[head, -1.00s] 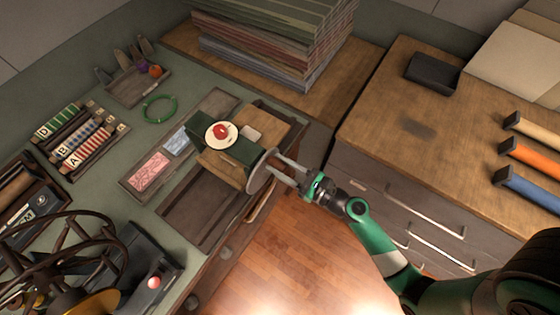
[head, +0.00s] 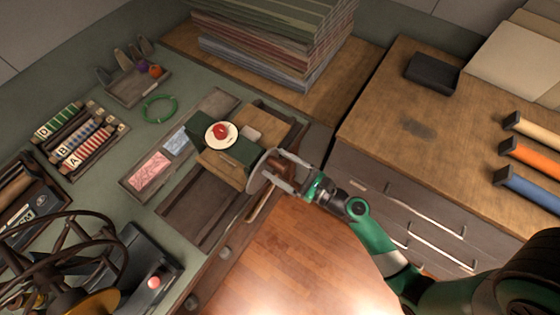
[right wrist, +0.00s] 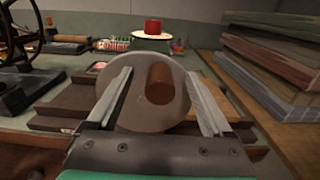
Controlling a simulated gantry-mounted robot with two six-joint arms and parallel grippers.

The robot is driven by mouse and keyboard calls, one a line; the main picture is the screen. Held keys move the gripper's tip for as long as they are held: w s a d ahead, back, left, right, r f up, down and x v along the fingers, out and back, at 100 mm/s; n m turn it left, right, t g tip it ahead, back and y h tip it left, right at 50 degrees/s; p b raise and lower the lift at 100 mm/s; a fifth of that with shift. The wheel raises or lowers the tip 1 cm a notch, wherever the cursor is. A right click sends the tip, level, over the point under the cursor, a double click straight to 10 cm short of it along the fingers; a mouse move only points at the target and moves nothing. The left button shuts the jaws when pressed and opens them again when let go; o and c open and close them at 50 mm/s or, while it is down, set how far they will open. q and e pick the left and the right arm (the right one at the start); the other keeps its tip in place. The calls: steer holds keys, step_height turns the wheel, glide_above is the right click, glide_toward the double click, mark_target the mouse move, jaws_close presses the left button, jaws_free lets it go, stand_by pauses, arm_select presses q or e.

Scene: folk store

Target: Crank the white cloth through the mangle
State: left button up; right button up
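In the right wrist view the disc (right wrist: 115,112) carries a brown crank handle (right wrist: 160,84). My right gripper's fingers are spread on either side of the handle, with gaps showing, so it is open. A small whitish piece (head: 251,133), perhaps the white cloth, lies on the board behind the mangle. My left gripper is not in view.
Pink (head: 149,170) and blue (head: 178,143) folded pieces lie in a tray (head: 130,185) left of the mangle. A dark spoked wheel (head: 62,255) stands at the front left. A tall stack of boards (head: 275,45) is behind. The wooden cabinet (head: 385,130) stands to the right, with open floor in front.

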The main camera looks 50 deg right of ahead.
steer(key=shift+s, duration=0.1)
stand_by(0.4)
steer(key=s, duration=0.8)
steer(key=shift+s+d, duration=0.4)
steer(key=shift+d, duration=0.05)
stand_by(0.3)
